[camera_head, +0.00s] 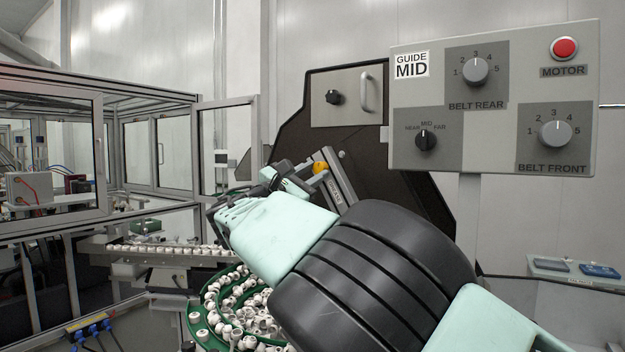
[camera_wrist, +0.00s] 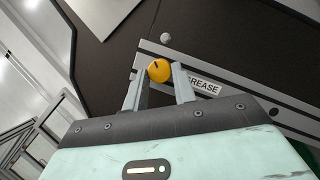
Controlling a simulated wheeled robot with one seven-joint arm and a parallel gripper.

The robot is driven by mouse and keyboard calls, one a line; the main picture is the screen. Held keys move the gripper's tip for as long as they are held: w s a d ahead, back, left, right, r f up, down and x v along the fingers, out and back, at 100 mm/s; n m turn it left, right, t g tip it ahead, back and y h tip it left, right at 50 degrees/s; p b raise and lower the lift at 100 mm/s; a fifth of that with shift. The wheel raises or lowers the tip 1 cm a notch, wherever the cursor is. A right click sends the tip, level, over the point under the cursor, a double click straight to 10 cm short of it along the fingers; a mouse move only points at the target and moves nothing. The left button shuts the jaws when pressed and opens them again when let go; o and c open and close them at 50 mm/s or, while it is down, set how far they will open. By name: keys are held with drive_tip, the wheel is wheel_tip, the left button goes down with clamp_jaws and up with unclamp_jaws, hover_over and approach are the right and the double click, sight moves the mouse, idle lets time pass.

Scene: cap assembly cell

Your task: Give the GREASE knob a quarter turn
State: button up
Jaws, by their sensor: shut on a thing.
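The GREASE knob is a round yellow knob (camera_wrist: 159,70) with a dark pointer line, on a grey metal bar beside a white label reading "REASE", its first letter hidden by a finger. The knob also shows in the head view (camera_head: 320,168), just past the gripper's end. My gripper (camera_wrist: 160,78) has its two grey fingers on either side of the knob, shut on it. In the head view my gripper (camera_head: 305,174) reaches up to the bar from below left. The finger contact is small in both views.
A control panel (camera_head: 440,70) with several knobs and a red MOTOR button (camera_head: 564,48) stands at upper right. A dark machine plate (camera_head: 375,140) lies behind the bar. A green-rimmed bowl (camera_head: 196,325) of white caps sits below my arm. A glass enclosure (camera_head: 150,160) stands left.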

drive_tip(key=m+g, duration=0.1)
drive_tip(key=m, duration=0.1)
drive_tip(key=m+g+p, duration=0.1)
drive_tip(key=m, duration=0.2)
drive_tip(key=shift+w+a+r, duration=0.1)
drive_tip(key=shift+r, duration=0.1)
drive_tip(key=m+p, duration=0.1)
drive_tip(key=m+g+p, duration=0.2)
drive_tip(key=m, duration=0.1)
drive_tip(key=shift+a+r, duration=0.1)
drive_tip(key=shift+r, duration=0.15)
drive_tip(key=m+g+p, duration=0.1)
drive_tip(key=m+p, duration=0.1)
drive_tip(key=m, duration=0.2)
drive_tip(key=shift+r+p, duration=0.1)
drive_tip(key=shift+p, duration=0.3)
drive_tip(key=shift+m+g+y+p, duration=0.5)
drive_tip(key=shift+m+y+p, duration=0.2)
drive_tip(key=shift+m, duration=0.7)
drive_tip(key=o, duration=1)
